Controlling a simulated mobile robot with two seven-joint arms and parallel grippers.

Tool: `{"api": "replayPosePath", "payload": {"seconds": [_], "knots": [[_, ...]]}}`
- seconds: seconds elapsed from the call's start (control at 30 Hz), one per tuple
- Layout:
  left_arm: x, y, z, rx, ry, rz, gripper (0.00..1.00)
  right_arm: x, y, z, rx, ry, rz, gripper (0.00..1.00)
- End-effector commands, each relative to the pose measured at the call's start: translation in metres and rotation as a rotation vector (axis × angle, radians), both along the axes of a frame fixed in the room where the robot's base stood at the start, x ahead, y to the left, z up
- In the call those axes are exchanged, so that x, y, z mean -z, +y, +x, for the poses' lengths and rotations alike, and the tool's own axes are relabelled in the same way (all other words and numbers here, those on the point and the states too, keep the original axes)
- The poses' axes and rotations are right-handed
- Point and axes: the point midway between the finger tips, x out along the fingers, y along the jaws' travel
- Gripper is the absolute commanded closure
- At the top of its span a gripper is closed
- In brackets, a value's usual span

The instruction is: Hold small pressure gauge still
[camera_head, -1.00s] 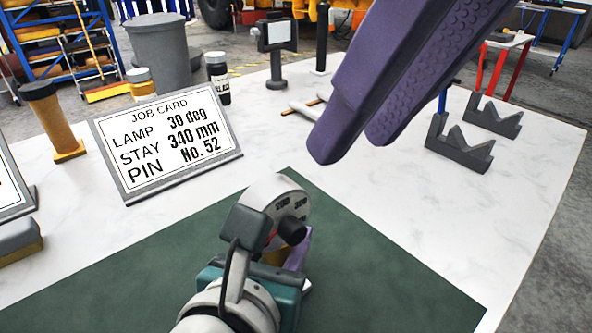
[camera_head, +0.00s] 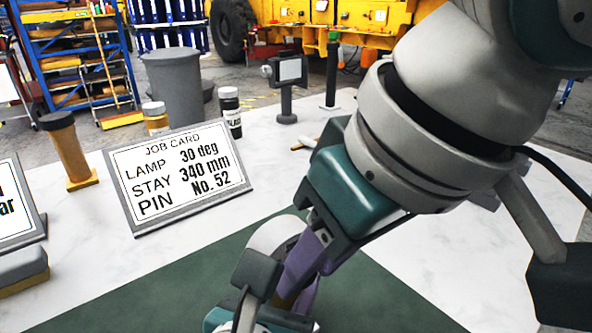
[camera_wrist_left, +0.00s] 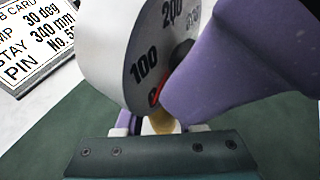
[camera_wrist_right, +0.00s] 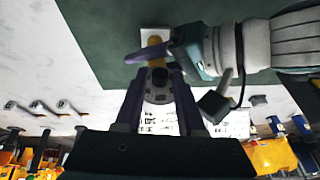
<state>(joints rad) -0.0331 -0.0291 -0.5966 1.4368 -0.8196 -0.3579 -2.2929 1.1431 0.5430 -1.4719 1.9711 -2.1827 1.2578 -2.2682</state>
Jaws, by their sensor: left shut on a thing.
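The small pressure gauge has a pale round dial (camera_head: 272,236) marked 100 and 200, with a brass stem. In the left wrist view its dial (camera_wrist_left: 135,55) fills the top middle. My left gripper (camera_wrist_left: 160,126) is shut on the brass stem below the dial, over the green mat. My right gripper (camera_head: 302,262) reaches down from the upper right to the gauge. In the right wrist view its purple fingers (camera_wrist_right: 157,80) are apart, one on each side of the gauge. One covers the right part of the dial in the left wrist view. Contact cannot be told.
The green mat (camera_head: 190,270) lies on the white table. A job card (camera_head: 178,172) stands behind it, left of the gauge. A brass post with a dark cap (camera_head: 68,150), a jar (camera_head: 155,118) and a black bottle (camera_head: 230,112) stand farther back. My right arm hides the table's right side.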

Motion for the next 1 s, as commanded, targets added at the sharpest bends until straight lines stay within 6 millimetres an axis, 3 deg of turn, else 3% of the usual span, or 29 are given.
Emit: {"api": "replayPosePath", "payload": {"seconds": [0.1, 0.43, 1.0], "knots": [[0.0005, 0.0003, -0.0001, -0.001, 0.001, 0.001, 1.00, -0.0001, 0.0000, 0.0000, 0.000, 0.000, 0.000, 0.62], [0.0005, 0.0003, -0.0001, -0.001, 0.001, 0.001, 1.00, -0.0004, -0.0003, 0.0001, 0.001, 0.000, -0.001, 0.99], [0.0006, 0.0006, 0.0000, -0.001, 0.002, 0.001, 1.00, 0.0003, -0.0022, 0.0010, 0.004, 0.027, 0.031, 1.00]]}}
